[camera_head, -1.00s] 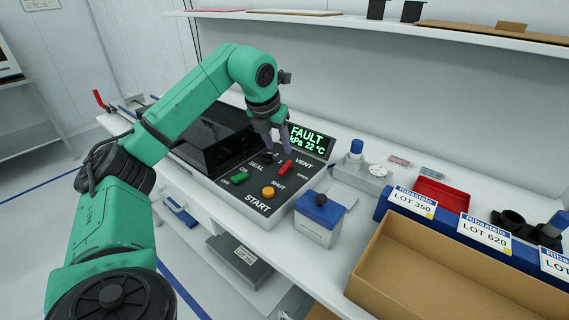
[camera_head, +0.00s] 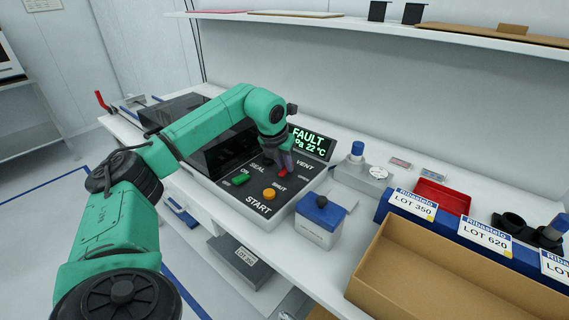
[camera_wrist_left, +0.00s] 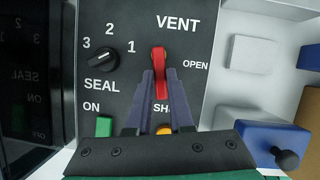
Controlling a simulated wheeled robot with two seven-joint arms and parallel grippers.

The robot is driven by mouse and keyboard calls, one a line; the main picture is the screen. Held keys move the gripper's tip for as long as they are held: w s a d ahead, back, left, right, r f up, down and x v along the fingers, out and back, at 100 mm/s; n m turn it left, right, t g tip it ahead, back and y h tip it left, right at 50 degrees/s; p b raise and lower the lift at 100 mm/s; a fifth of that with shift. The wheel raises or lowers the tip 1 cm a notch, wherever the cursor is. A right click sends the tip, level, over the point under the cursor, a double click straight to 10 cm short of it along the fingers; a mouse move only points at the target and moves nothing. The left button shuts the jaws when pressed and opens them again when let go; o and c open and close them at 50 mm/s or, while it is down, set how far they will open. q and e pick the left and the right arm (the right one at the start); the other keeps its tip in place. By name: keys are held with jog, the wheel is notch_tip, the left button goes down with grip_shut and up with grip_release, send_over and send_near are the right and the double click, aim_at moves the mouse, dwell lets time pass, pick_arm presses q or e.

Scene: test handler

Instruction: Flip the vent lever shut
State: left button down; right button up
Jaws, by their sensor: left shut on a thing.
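The red vent lever (camera_wrist_left: 159,62) is on the dark control panel below the VENT label. In the left wrist view it points down toward the partly covered SHUT label, with the OPEN label off to its right. In the head view only a small red part of the lever (camera_head: 283,172) shows below my left gripper (camera_head: 278,164). In the left wrist view my left gripper (camera_wrist_left: 160,76) is shut on the lever, one finger on each side. My right gripper is not in view.
The panel also has a black SEAL knob (camera_wrist_left: 100,61), a green button (camera_head: 240,177) and an orange START button (camera_head: 269,193). The screen (camera_head: 309,141) reads FAULT. A blue-topped container (camera_head: 320,215) stands right of the panel, near an open cardboard box (camera_head: 390,250).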

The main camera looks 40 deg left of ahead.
pick_arm(q)
jog(key=m, duration=0.1)
jog(key=m+h, duration=0.1)
jog(key=shift+a+m, duration=0.3)
jog(key=shift+a, duration=0.1)
jog(key=c, duration=0.8)
grip_release()
jog(key=v, duration=1.4)
jog(key=shift+s+r, duration=0.2)
jog(key=shift+s, duration=0.1)
